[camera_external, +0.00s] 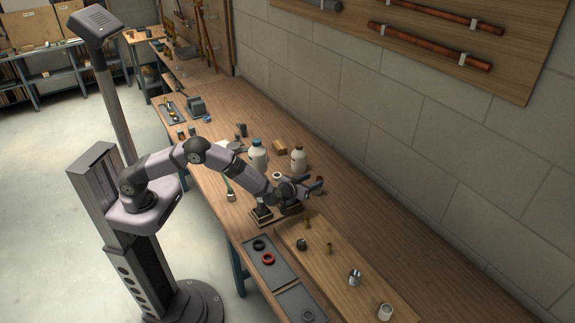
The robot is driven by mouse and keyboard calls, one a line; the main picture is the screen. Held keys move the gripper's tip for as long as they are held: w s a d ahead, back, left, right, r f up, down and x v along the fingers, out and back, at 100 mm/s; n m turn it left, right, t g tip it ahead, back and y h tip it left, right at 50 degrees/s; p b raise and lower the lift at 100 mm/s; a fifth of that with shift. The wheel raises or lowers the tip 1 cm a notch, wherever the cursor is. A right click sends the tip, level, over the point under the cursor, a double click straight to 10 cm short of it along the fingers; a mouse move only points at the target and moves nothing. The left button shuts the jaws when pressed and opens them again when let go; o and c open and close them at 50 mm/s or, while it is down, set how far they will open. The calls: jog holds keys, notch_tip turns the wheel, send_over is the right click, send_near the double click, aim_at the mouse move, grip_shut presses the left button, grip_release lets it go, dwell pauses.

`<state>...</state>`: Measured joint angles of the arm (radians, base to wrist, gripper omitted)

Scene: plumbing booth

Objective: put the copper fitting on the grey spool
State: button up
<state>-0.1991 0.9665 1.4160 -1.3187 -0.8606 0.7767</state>
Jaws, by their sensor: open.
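A small brown, copper-coloured fitting (329,249) stands on the board, apart from my gripper. A similar small brown piece (308,223) is further up the board. A dark grey, spool-like piece (301,244) sits on the board left of the first fitting. At this size I cannot tell for certain which pieces are the copper fitting and grey spool.
The wooden board (372,299) also bears a shiny metal fitting (355,277) and a white one (385,312). A grey tray (280,273) holds a black ring and a red ring (268,259). Bottles (258,157) stand behind my arm. The bench right of the board is clear.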

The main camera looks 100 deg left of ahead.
jog(key=v, duration=0.6)
jog(key=shift+s+d+b, duration=0.15)
jog(key=shift+d+b, duration=0.1)
jog(key=shift+b, duration=0.2)
jog(key=shift+r, duration=0.1)
jog(key=w+d+r+m+t+h, duration=0.2)
jog(key=d+m+t+h, duration=0.35)
jog(key=d, duration=0.85)
jog(key=s+d+f+m+g+h, duration=0.1)
jog(key=s+d+m+g+h, duration=0.1)
jog(key=s+d, duration=0.2)
jog(key=s+d+f+m+g+h, duration=0.1)
jog(key=s+d+f+g+h, duration=0.1)
jog(key=s, duration=0.7)
jog(key=s+d+f+m+g+h, duration=0.2)
jog(key=s+d+g+h, duration=0.1)
jog(key=s+d, duration=0.4)
jog(key=shift+m+h, duration=0.35)
jog(key=shift+h, duration=0.2)
jog(key=s+a+f+m+g+y, duration=0.1)
jog(key=s+g, duration=0.4)
jog(key=s, duration=1.1)
jog(key=shift+s+a+f+m, duration=0.3)
jog(key=shift+s+a+f, duration=0.1)
jog(key=shift+f, duration=0.1)
